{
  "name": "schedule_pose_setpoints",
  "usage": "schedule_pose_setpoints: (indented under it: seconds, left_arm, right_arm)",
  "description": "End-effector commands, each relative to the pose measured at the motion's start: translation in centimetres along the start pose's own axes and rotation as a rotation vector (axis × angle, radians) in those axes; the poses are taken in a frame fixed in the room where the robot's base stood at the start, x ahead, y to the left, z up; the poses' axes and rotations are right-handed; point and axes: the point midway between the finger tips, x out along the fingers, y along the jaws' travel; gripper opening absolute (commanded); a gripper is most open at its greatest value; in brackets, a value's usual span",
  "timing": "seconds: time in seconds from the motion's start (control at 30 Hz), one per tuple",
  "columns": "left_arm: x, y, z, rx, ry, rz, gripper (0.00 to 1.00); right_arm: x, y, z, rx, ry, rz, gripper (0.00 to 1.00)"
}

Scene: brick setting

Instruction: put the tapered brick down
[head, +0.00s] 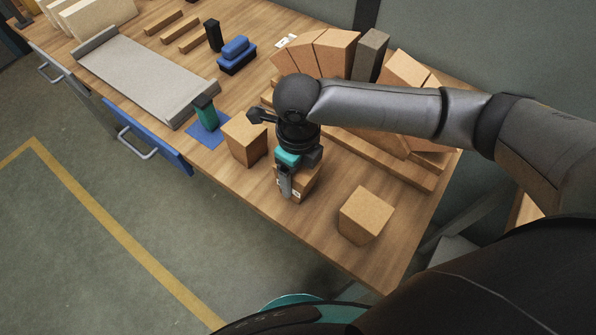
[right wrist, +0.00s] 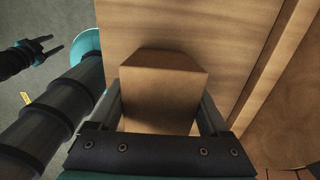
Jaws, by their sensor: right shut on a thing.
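My right gripper (head: 291,186) is shut on a tan tapered brick (head: 306,182), over the front part of the wooden bench. In the right wrist view the tapered brick (right wrist: 160,95) sits between the two fingers, with its near part hidden behind the gripper's dark crossbar. Whether its underside touches the bench top cannot be told. In the right wrist view, what looks like my left gripper (right wrist: 56,49) is at the far left over the floor, its fingers apart and empty.
Similar bricks stand to the left (head: 244,142) and right (head: 366,214) of the held one. An arch of bricks (head: 335,48) with a dark block (head: 369,55) lies behind my arm, beside wooden strips (head: 395,165). A green-handled tool (head: 205,110) stands on a blue mat (head: 214,138).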

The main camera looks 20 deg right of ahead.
Motion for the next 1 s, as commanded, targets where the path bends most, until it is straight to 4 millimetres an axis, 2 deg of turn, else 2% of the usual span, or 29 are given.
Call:
schedule_pose_setpoints:
  seconds: [0.03, 0.07, 0.2, 0.47, 0.57, 0.67, 1.0]
  left_arm:
    - [0.0, 0.0, 0.0, 0.000, 0.000, 0.000, 0.50]
    - [0.0, 0.0, 0.0, 0.000, 0.000, 0.000, 0.50]
    - [0.0, 0.0, 0.0, 0.001, 0.001, 0.000, 0.50]
    - [0.0, 0.0, -0.1, 0.001, 0.001, 0.000, 0.50]
    - [-0.1, 0.0, -0.1, 0.001, 0.001, 0.000, 0.50]
    - [-0.6, 0.0, -0.1, 0.002, 0.001, 0.000, 0.50]
    - [-2.4, 0.0, -0.3, 0.002, 0.001, 0.000, 0.50]
  right_arm:
    - [0.2, 0.0, 0.0, 0.000, 0.000, 0.000, 0.03]
    - [0.2, 0.0, 0.0, 0.000, 0.001, 0.000, 0.82]
    - [0.2, 0.0, 0.0, 0.000, 0.001, 0.000, 0.98]
    - [0.1, 0.0, 0.0, 0.000, 0.001, 0.000, 1.00]
    - [-0.5, 0.0, 0.0, 0.000, -0.001, -0.001, 1.00]
    - [-2.0, -0.1, 0.0, -0.001, -0.001, -0.001, 1.00]
    - [-9.2, 0.0, 0.1, -0.001, -0.003, -0.001, 1.00]
